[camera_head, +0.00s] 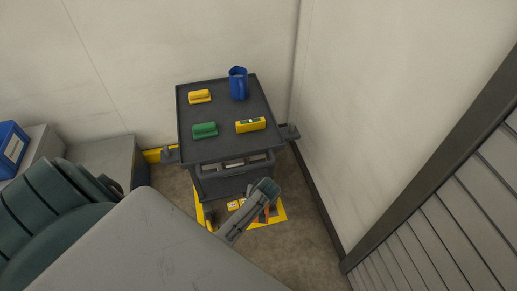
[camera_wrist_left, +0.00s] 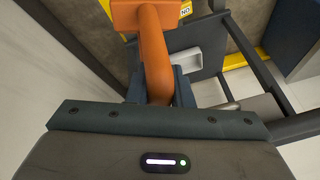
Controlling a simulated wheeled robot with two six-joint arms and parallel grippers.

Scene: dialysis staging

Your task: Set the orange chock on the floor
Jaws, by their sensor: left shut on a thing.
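The orange chock (camera_wrist_left: 153,18) fills the top middle of the left wrist view. Its narrow orange part runs down between the fingers of my left gripper (camera_wrist_left: 160,90), which is shut on it. In the head view a small piece of the chock (camera_head: 266,214) shows below my dark green left wrist, in front of the cart. The wrist hides most of the chock there. I cannot tell whether it touches the floor (camera_head: 300,250). My right gripper is not in view.
A dark cart (camera_head: 222,108) stands against the wall, carrying a blue jug (camera_head: 238,84), yellow blocks (camera_head: 200,96) (camera_head: 251,125) and a green block (camera_head: 205,130). A yellow floor marking (camera_head: 279,214) lies in front of it. Slatted panels (camera_head: 440,230) stand at the right. Floor right of the marking is clear.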

